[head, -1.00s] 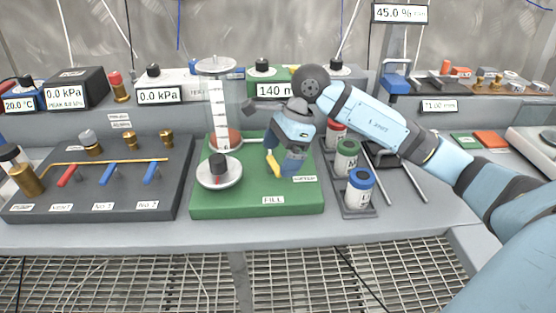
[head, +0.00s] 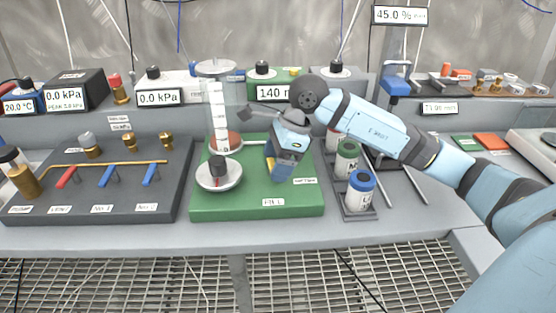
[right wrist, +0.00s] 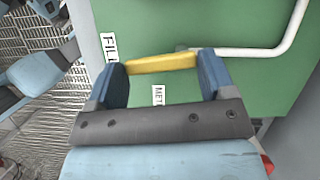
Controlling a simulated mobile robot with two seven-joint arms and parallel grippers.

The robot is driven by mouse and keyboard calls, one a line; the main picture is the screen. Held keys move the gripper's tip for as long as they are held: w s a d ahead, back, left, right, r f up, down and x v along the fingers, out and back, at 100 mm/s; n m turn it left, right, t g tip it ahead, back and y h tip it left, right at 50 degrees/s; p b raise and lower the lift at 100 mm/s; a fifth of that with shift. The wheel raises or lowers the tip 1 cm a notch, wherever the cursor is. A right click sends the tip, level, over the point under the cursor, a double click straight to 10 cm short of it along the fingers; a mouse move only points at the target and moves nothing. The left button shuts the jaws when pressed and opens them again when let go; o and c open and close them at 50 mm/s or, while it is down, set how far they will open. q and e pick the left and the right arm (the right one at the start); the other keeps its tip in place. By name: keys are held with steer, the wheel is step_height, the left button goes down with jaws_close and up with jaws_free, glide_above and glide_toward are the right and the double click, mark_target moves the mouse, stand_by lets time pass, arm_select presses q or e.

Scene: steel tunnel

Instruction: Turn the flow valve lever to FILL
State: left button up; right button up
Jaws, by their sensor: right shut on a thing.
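The flow valve lever (right wrist: 162,63) is a yellow bar on the green board (head: 228,206). In the right wrist view it spans between the blue fingertips of my right gripper (right wrist: 163,72), which is shut on it. In the head view my right gripper (head: 279,172) points down at the board and hides most of the lever. The FILL label (head: 273,202) is at the board's front edge and also shows in the right wrist view (right wrist: 110,47). The METER label (right wrist: 158,95) lies between the fingers in that view. My left gripper is out of view.
A clear graduated cylinder (head: 218,115) and a round white dish with a black knob (head: 219,178) stand left of my gripper. Capped bottles in a rack (head: 358,190) stand close on its right. A dark panel with red and blue levers (head: 100,190) lies at left.

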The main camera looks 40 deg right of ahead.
steer(key=shift+a+m, duration=0.15)
steer(key=shift+m, duration=0.65)
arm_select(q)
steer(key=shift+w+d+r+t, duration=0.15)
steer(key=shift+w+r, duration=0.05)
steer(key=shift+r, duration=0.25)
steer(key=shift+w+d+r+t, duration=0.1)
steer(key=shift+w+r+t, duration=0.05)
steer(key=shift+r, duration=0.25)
arm_select(e)
steer(key=shift+t, duration=0.3)
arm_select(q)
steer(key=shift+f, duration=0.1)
arm_select(e)
steer(key=o, duration=0.9)
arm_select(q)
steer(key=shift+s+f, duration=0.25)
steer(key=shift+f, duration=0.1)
arm_select(e)
steer(key=shift+r, duration=0.15)
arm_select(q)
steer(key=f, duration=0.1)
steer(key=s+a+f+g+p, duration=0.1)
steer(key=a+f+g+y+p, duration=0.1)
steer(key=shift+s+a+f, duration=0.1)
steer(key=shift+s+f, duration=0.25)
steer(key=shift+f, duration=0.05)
arm_select(e)
steer(key=v, duration=1.3)
steer(key=shift+r, duration=0.35)
